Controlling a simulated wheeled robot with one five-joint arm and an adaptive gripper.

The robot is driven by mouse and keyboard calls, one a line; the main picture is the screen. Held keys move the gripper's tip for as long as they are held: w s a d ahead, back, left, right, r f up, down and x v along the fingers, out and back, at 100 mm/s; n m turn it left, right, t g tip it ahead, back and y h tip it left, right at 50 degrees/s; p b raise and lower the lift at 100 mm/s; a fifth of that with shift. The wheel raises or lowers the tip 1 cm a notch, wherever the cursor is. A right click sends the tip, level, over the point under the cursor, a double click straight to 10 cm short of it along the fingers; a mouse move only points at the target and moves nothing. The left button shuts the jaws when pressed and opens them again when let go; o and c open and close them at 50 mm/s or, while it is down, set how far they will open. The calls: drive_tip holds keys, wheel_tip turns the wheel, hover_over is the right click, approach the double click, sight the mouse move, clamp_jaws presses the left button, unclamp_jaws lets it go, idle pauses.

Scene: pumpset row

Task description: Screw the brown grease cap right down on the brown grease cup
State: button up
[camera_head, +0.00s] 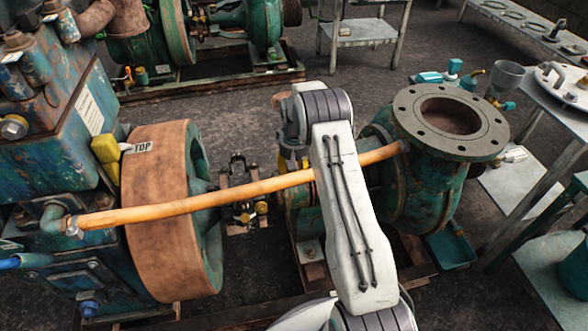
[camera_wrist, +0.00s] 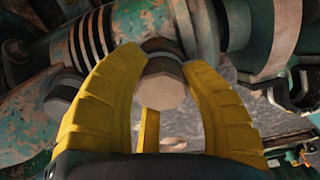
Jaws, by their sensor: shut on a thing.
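In the wrist view, the yellow fingers of my gripper (camera_wrist: 160,62) are closed around the brown grease cap (camera_wrist: 161,88), one finger on each side. The cap shows a pale brown faceted end towards the camera. Behind it a darker brown rounded part, which looks like the grease cup (camera_wrist: 160,46), sits against the worn green pump housing. The fingers hide the sides of the cap, and I cannot tell how far down it sits on the cup. In the head view my white arm covers the cap and cup, and the gripper is mostly hidden behind it.
An orange hose (camera_head: 230,188) runs from the engine to the pump, passing behind my arm. The large brown flywheel (camera_head: 155,210) stands left, and the flanged pump (camera_head: 450,122) right. Yellow-capped fittings (camera_head: 262,207) lie between.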

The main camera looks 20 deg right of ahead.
drive_tip(key=shift+s+f, duration=0.2)
drive_tip(key=shift+f, duration=0.1)
drive_tip(key=shift+m, duration=1.2)
drive_tip(key=shift+m, duration=1.2)
